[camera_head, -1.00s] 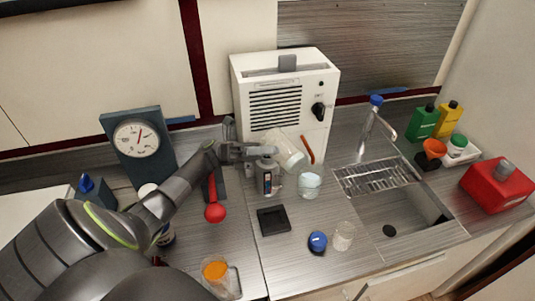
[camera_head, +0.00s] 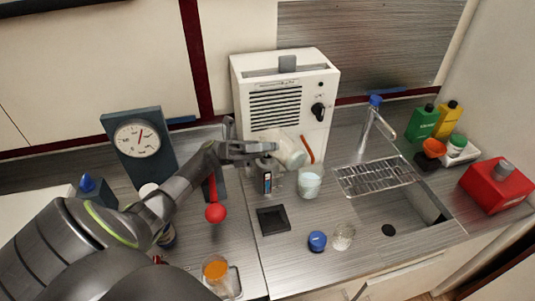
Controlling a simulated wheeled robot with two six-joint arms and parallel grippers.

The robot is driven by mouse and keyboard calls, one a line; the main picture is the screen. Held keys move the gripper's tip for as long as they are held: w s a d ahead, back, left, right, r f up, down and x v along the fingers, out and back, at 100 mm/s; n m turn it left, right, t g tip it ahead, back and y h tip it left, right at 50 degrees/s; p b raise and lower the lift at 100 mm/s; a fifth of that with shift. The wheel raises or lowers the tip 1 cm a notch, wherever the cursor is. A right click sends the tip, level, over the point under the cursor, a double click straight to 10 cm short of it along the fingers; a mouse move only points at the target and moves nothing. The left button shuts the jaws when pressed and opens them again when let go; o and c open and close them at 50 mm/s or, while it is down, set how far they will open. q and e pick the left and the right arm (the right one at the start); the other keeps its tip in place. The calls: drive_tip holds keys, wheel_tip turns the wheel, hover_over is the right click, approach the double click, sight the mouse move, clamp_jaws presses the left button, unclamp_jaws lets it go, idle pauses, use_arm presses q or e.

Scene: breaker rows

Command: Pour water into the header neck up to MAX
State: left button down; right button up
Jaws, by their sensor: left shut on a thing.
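My left gripper (camera_head: 262,149) is shut on a clear, whitish jug (camera_head: 291,152) and holds it tilted, its mouth to the right, in front of the white machine (camera_head: 287,98). Below it stands a small dark-framed level gauge or neck (camera_head: 267,179) with a light strip; any MAX mark is too small to read. A clear cup (camera_head: 309,184) with pale contents stands just right of it. Whether water is flowing cannot be told. My right gripper is not in view.
A red handle (camera_head: 307,150) sits on the machine's front. A dark square tray (camera_head: 273,220), a blue cap (camera_head: 317,240) and a small glass (camera_head: 343,236) lie in front. A sink with tap (camera_head: 376,118) is to the right. A red canister (camera_head: 497,184) stands at far right.

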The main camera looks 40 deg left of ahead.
sight(272, 155)
use_arm(q)
drive_tip(key=shift+a+r, duration=0.1)
drive_tip(key=shift+r, duration=0.1)
drive_tip(key=f+b, duration=0.1)
drive_tip(key=d+f+y+b, duration=0.1)
drive_tip(key=shift+s+f+m+g, duration=0.2)
drive_tip(key=shift+f+m+g, duration=0.1)
drive_tip(key=shift+f+m, duration=0.1)
drive_tip(key=y, duration=0.1)
drive_tip(key=d+m+g+y, duration=0.1)
drive_tip(key=y, duration=0.1)
drive_tip(key=shift+s+d+r+m, duration=0.1)
drive_tip(key=shift+d+r+m, duration=0.1)
drive_tip(key=shift+r+m, duration=0.1)
